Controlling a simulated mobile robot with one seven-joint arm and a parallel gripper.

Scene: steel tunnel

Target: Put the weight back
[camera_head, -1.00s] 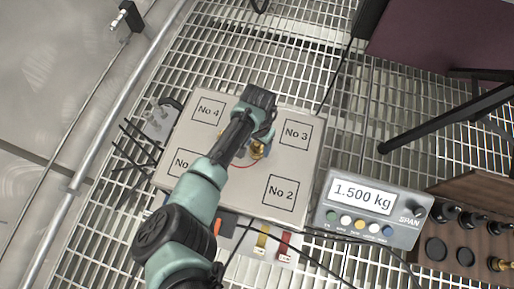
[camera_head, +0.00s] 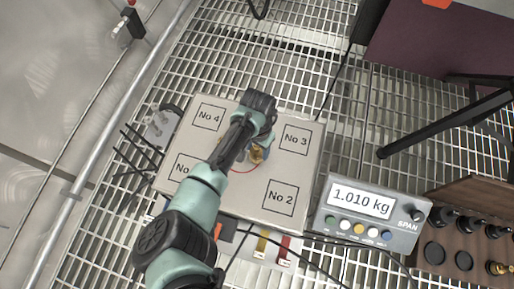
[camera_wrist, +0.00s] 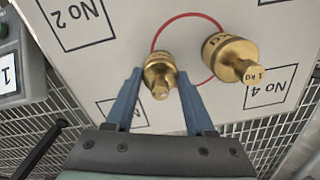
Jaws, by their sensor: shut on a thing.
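A small brass weight (camera_wrist: 159,72) stands between the blue fingers of my gripper (camera_wrist: 161,76) in the wrist view, and the fingers are shut on it. A larger brass weight marked 1 kg (camera_wrist: 230,57) stands beside it on the scale plate (camera_wrist: 140,30), apart from my fingers. In the head view my gripper (camera_head: 262,148) is over the middle of the plate, and the arm hides much of the weights. The scale display (camera_head: 361,201) reads 1.010 kg. Whether the held weight still touches the plate is unclear.
A wooden weight rack (camera_head: 470,215) is at the lower right, with black-topped weights, a brass one and dark round empty seats (camera_head: 435,253). The display box stands between plate and rack. Cables run along the plate's front edge. A dark frame bar (camera_head: 440,125) crosses the upper right.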

